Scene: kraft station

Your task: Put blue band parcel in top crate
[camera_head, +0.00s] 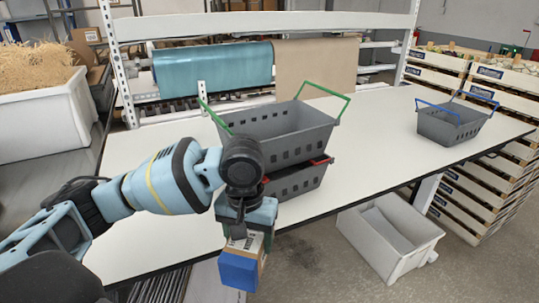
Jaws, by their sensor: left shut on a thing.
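The blue band parcel (240,268) is a small box, blue at its lower end with a brown cardboard side. My left gripper (247,234) is shut on it and holds it in front of the table's near edge. The top crate (275,133) is dark grey with green handles. It is stacked on a lower crate (296,182) with red handles, on the table (370,152). The parcel is nearer to me than the stack and lower in the picture. The top crate's inside shows no contents. My right gripper is not in view.
A grey crate with blue handles (452,125) stands at the table's right end. A white bin (390,238) is on the floor at the right. A white upright post (118,65) and rolls of blue (212,70) and brown sheet stand behind. The table's middle right is clear.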

